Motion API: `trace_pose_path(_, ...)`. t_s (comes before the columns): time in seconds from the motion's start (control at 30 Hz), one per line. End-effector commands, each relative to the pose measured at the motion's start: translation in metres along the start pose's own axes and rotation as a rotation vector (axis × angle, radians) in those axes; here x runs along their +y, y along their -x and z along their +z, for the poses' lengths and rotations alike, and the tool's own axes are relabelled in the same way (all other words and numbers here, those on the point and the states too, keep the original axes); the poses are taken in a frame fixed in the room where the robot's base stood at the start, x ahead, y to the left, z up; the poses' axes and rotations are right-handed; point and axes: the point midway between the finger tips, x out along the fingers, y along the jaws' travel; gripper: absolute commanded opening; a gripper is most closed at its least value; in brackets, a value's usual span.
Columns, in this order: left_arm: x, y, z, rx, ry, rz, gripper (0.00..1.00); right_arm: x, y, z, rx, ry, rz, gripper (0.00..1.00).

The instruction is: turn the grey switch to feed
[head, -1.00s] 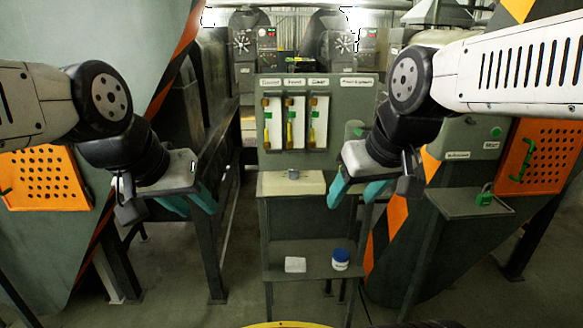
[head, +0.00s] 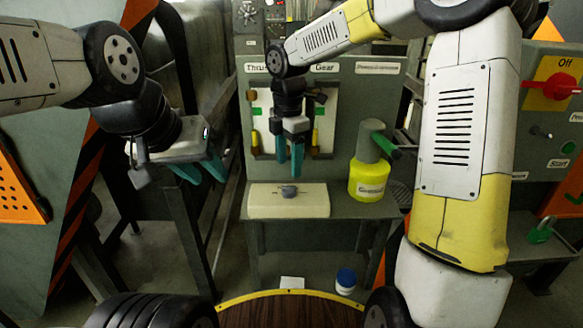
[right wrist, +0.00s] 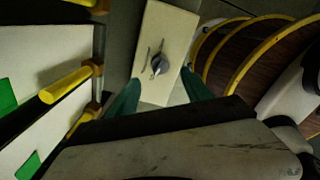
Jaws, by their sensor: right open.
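The grey switch (head: 289,191) is a small round knob with a pointer on top of a cream box (head: 314,203), which sits on the dark stand ahead of me. In the right wrist view, the switch (right wrist: 159,65) shows between two marks on the box. My right gripper (head: 290,160) points down above and behind the switch, open and empty. Its teal fingers (right wrist: 160,95) show apart on either side of the box in the wrist view, not touching the switch. My left gripper (head: 200,171) is open and empty, well to the left of the stand.
Behind the box, a panel (head: 375,85) holds yellow-handled levers (head: 316,138), partly hidden by my right arm. A yellow and grey oil can (head: 368,180) stands right of the box. A red switch (head: 553,86) is at far right.

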Motion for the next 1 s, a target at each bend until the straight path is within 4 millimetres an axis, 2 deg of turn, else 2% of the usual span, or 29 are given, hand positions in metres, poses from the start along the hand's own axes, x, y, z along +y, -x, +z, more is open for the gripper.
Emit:
trace_pose_path(0.5,0.0,0.0,0.0,0.0,0.0,0.0,0.36,0.0,-0.069,-0.001,0.002,0.006,-0.004,0.57)
trace_pose_path(0.87,0.0,0.0,0.0,0.0,0.0,0.0,0.36,0.0,-0.077,0.0,0.0,0.005,-0.001,0.57)
trace_pose_path(0.9,0.0,0.0,0.0,0.0,0.0,0.0,0.36,0.0,-0.077,0.0,0.0,0.005,-0.001,0.56)
trace_pose_path(1.0,0.0,0.0,0.0,0.0,0.0,0.0,0.36,0.0,-0.077,0.0,0.001,0.005,-0.001,0.36)
